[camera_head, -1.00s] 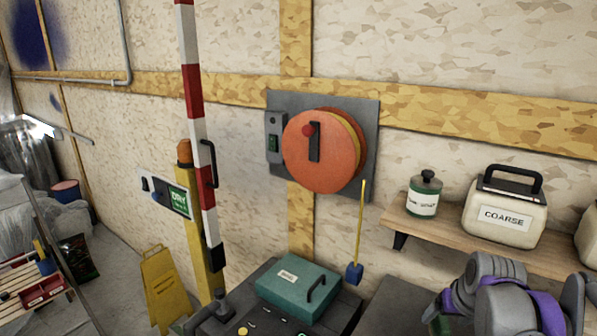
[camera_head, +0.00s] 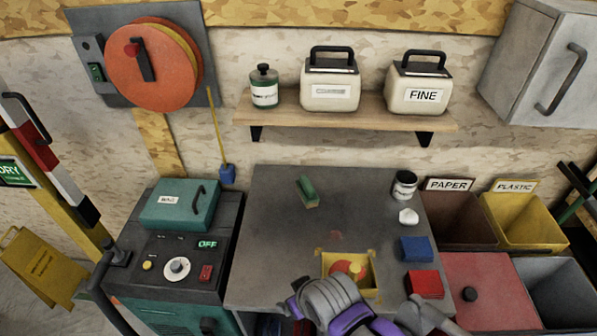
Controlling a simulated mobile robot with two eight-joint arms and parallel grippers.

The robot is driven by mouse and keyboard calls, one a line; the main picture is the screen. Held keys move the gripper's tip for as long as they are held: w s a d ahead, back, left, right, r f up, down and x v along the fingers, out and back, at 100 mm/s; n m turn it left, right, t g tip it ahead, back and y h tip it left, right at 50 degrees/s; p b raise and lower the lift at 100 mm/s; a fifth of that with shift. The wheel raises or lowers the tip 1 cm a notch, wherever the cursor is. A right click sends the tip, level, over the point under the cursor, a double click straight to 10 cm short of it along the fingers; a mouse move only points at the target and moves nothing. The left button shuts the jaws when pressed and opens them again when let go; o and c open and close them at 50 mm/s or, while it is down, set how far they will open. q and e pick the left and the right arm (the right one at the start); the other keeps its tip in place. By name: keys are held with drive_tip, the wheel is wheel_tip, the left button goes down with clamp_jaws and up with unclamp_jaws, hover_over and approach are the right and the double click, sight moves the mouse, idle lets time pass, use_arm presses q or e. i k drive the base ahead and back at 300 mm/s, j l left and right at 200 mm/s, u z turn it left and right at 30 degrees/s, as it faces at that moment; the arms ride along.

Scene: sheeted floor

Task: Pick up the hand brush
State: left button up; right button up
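A small green block-like tool (camera_head: 307,192) with a paler tan end lies on the grey worktop (camera_head: 275,235), towards its back; it looks like the hand brush. Nothing touches it. Grey and purple links of one of my arms show at the bottom edge, in front of the worktop and well short of the green tool. I cannot make out gripper fingers on these links. Neither gripper can be seen.
A yellow tray (camera_head: 372,290) with round pieces, blue (camera_head: 416,249) and red (camera_head: 424,284) blocks, a white lump (camera_head: 408,216) and a dark jar (camera_head: 404,186) share the worktop. A shelf (camera_head: 350,112) hangs above. Bins (camera_head: 524,222) stand right, a machine (camera_head: 165,255) left.

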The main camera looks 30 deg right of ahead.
sight(306, 190)
drive_tip(key=i+l+z, duration=0.1)
drive_tip(key=z, duration=1.05)
drive_tip(key=l, duration=0.1)
